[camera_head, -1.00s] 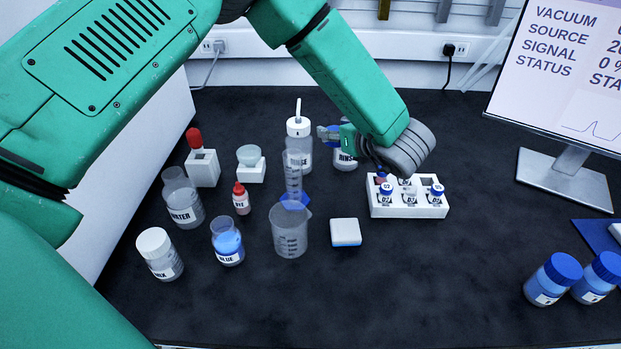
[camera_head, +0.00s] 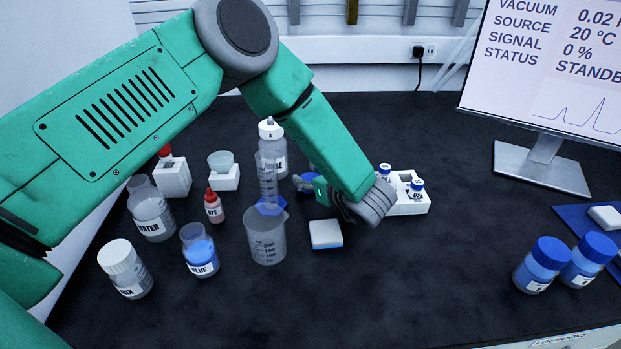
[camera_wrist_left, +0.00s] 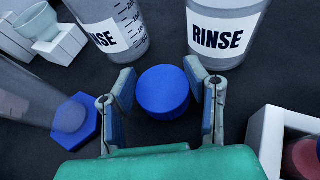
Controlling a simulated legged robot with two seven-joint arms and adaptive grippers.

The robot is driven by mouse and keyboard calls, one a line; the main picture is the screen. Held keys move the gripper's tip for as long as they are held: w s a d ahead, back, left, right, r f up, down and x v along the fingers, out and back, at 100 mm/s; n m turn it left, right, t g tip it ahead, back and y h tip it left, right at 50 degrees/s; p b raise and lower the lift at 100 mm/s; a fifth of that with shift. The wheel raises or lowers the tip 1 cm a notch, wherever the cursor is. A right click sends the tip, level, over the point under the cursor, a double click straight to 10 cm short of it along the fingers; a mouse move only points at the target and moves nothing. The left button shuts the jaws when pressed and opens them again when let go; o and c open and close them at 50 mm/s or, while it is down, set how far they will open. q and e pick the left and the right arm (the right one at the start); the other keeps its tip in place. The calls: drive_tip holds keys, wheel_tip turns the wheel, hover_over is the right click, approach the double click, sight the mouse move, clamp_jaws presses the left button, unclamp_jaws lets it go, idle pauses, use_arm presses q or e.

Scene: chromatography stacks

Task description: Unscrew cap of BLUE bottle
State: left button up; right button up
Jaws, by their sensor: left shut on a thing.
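The BLUE bottle (camera_head: 200,252) stands upright left of centre in the head view. It holds blue liquid, and its top looks open with no cap on it. My left gripper (camera_head: 306,184) is low over the bench, to the right of the measuring cylinder and well away from the BLUE bottle. In the left wrist view, a round blue cap (camera_wrist_left: 163,92) sits between the two fingers of my left gripper (camera_wrist_left: 164,98), which is shut on it. Whether the cap touches the bench is hard to tell. My right gripper is not in view.
A RINSE bottle (camera_wrist_left: 225,35) stands close beyond the fingers, and a measuring cylinder (camera_head: 268,180) with a blue base is on their left. A white vial rack (camera_head: 410,205) is by the wrist. A beaker (camera_head: 266,236) and small block (camera_head: 326,234) stand nearer.

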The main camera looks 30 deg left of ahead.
use_arm(q)
drive_tip(key=o, duration=1.1)
drive_tip(key=shift+f, duration=0.1)
